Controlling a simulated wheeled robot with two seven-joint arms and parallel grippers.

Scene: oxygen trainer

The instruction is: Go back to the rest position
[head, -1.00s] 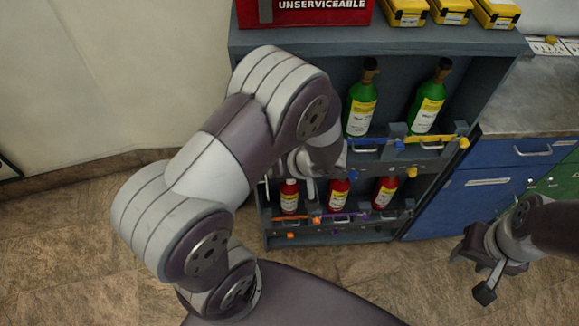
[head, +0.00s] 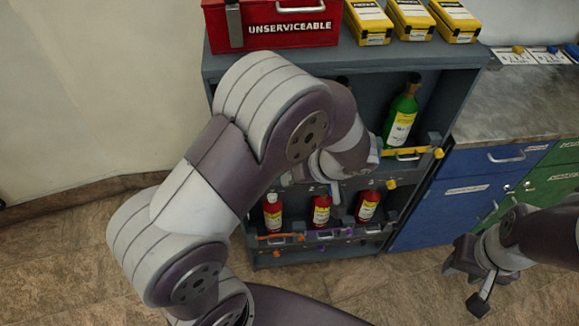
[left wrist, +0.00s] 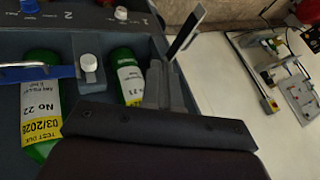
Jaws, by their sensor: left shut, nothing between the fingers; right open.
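My left gripper shows in the left wrist view (left wrist: 172,75), its fingers together with nothing between them. It is in front of the shelf unit, close to two green bottles, one labelled No 22 (left wrist: 42,100) and one partly hidden behind the gripper (left wrist: 128,75). In the head view my left arm and wrist cover most of this gripper and much of the left green bottle. My right gripper (head: 466,283) is open and empty at the lower right, over the floor and apart from the cabinets.
The grey shelf unit (head: 455,100) holds a green bottle (head: 402,115) above and red bottles (head: 321,209) below. A red UNSERVICEABLE box (head: 275,25) and yellow cases (head: 410,18) stand on top. Blue drawers (head: 440,205) stand to the right. Tiled floor (head: 70,260) is clear at left.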

